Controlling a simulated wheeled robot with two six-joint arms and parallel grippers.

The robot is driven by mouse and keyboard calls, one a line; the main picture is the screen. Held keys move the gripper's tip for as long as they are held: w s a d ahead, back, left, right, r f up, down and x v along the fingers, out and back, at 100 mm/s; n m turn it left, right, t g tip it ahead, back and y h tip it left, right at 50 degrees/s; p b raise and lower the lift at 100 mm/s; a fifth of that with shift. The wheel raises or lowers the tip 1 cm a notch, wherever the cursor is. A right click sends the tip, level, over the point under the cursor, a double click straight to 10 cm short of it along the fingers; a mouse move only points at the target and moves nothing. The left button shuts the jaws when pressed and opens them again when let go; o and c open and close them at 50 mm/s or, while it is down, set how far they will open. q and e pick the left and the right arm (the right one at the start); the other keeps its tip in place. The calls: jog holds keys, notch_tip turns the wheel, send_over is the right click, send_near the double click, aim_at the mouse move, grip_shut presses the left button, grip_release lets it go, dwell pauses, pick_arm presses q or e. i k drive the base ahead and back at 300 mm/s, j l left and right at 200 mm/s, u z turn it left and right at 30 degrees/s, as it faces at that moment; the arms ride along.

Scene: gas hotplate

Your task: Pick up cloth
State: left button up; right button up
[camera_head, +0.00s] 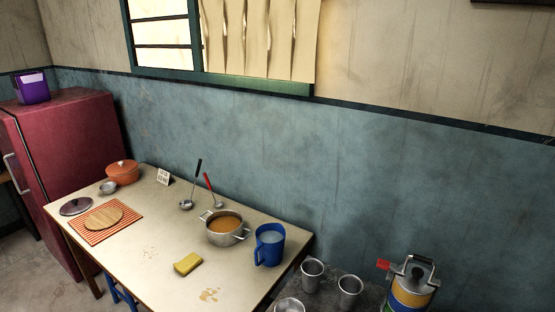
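A small folded yellow block (188,263), which looks like the cloth or a sponge, lies flat on the cream-topped table (170,216) near its front edge. Nothing covers it. A brown stain (209,295) is on the tabletop to its right, and faint specks (149,252) are to its left. An orange striped cloth-like mat (88,235) lies at the table's left end with a round wooden board on it. Neither of my grippers shows in the head view.
A pot of orange-brown food (224,229) and a blue mug (269,245) stand behind and right of the yellow block. Metal cups (349,291) and a tiered container (411,287) stand lower right.

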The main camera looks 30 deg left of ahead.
aim_at(191, 261)
jog(key=u, duration=1.7)
jog(key=i+j+z, duration=0.4)
jog(key=i, duration=0.05)
